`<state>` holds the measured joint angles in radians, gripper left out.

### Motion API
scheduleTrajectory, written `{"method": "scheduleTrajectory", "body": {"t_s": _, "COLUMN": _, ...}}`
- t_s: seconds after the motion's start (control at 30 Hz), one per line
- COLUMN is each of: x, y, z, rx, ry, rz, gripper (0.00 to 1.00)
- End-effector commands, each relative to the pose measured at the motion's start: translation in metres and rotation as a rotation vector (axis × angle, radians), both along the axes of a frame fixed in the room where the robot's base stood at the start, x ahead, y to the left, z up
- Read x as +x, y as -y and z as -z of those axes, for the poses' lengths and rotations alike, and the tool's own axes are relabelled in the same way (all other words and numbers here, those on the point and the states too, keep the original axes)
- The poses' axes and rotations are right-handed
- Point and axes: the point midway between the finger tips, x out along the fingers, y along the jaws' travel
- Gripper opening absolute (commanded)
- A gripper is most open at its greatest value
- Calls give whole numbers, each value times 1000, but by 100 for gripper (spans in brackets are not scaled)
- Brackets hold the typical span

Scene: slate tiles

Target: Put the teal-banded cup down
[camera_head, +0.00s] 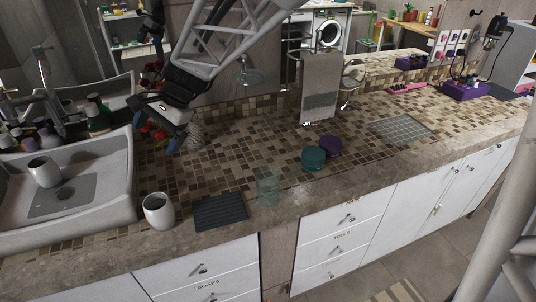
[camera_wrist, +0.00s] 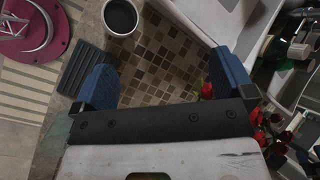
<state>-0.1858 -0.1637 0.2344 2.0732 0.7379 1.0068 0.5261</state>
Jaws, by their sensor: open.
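A white cup (camera_head: 158,211) stands upright on the front edge of the counter, between the sink and a dark ribbed mat (camera_head: 220,211). In the wrist view a cup with a dark inside (camera_wrist: 120,16) stands at the top, beyond my fingers and beside the mat (camera_wrist: 80,69). Another white cup (camera_head: 44,171) is in the sink basin. I cannot make out a teal band on either cup. My gripper (camera_head: 160,124) is open above the tiled counter, behind the front cup and apart from it. In the wrist view nothing shows between its blue fingers (camera_wrist: 165,78).
The sink (camera_head: 105,205) is at the left, with bottles behind it. Bare tiles (camera_head: 225,160) lie right of my gripper.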

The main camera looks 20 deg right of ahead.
Motion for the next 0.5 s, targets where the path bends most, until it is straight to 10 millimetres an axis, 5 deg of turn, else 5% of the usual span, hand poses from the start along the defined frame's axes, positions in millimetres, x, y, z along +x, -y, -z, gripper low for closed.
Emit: {"method": "scheduleTrajectory", "body": {"t_s": 0.5, "x": -127, "y": 112, "z": -11, "rx": -303, "ry": 259, "rz": -284, "gripper": 100}}
